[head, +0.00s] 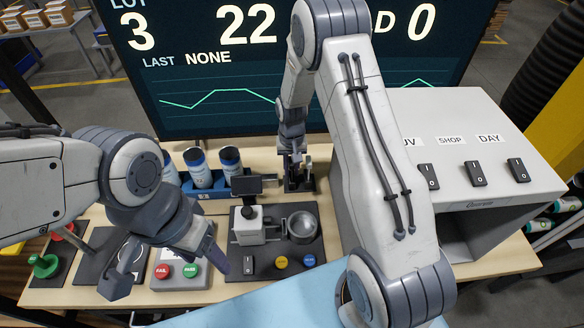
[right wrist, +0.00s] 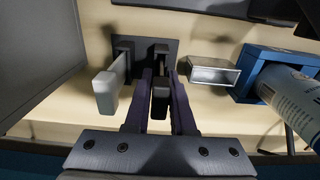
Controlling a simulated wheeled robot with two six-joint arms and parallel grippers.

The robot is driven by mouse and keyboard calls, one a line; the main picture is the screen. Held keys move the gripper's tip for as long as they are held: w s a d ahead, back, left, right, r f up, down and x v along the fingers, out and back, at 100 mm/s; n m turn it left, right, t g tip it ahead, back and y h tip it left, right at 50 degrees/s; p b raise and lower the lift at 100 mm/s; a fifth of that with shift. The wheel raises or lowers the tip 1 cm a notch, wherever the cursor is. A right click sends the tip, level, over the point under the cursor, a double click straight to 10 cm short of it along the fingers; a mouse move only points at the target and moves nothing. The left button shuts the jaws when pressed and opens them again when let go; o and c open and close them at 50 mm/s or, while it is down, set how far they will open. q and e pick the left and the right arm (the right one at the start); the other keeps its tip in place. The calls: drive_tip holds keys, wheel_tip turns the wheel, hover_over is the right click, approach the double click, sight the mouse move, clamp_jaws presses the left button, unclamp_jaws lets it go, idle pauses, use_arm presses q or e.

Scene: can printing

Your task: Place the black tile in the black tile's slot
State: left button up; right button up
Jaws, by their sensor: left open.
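The black tile (right wrist: 160,98) is upright between the fingers of my right gripper (right wrist: 161,112) in the right wrist view, and the fingers appear shut on it. It is at the black slotted holder (right wrist: 143,47) at the back of the table; whether it is seated in the slot is hidden. A light grey tile (right wrist: 107,92) stands at the holder just left of my fingers. In the head view my right gripper (head: 294,163) reaches down to the holder and covers most of it. My left gripper (head: 168,275) is open and empty over the front left of the table.
A blue rack with several cans (head: 198,168) stands left of the holder. A device with a round metal cup (head: 302,224) is in front of it. FAIL and PASS buttons (head: 190,270) are near my left gripper. A grey box with switches (head: 462,150) stands right.

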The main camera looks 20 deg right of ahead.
drive_tip(key=shift+o, duration=1.2)
